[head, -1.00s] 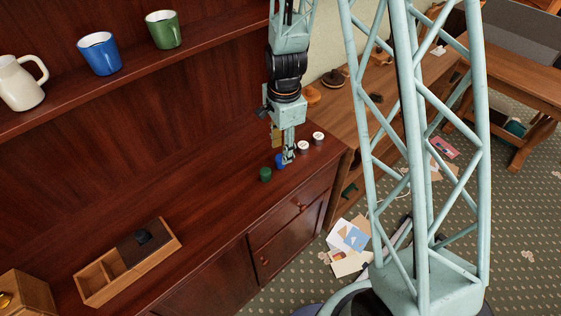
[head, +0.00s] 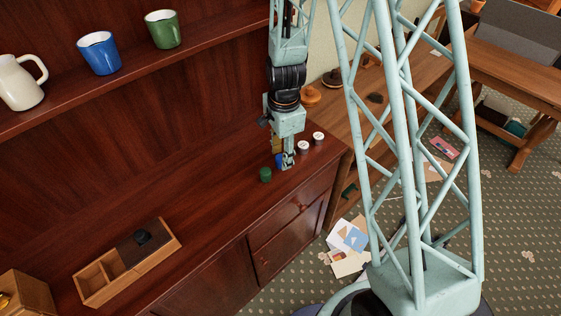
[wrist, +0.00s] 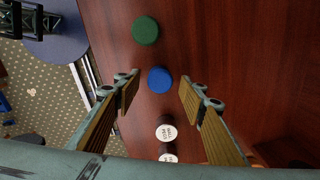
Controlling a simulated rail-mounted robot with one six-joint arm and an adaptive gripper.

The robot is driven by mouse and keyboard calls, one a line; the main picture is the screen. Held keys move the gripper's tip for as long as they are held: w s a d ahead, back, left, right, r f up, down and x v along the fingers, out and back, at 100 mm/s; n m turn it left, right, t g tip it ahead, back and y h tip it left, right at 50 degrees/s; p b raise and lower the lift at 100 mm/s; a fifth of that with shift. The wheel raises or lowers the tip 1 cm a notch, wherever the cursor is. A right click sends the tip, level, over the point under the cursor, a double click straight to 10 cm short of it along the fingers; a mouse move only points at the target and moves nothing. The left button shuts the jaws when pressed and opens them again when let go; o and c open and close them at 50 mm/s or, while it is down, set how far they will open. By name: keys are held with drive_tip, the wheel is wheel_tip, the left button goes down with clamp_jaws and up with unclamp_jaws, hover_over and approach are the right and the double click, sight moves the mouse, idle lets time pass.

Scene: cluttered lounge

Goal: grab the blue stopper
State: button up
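The blue stopper (wrist: 159,80) stands on the dark wooden cabinet top (wrist: 220,40). In the head view the blue stopper (head: 279,160) is partly hidden by my gripper (head: 286,162). In the wrist view my gripper (wrist: 157,88) is open, with one finger on each side of the blue stopper and a gap at both sides. It holds nothing. Whether the fingertips are down at the stopper's height is hard to tell.
A green stopper (head: 265,174) stands close by on one side, and two white-topped stoppers (head: 303,147) (head: 318,138) on the other. A wooden compartment box (head: 92,289) lies at the left. Mugs (head: 99,54) stand on the shelf above. The cabinet top between is clear.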

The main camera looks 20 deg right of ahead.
drive_tip(key=shift+f, duration=1.1)
drive_tip(key=c, duration=0.9)
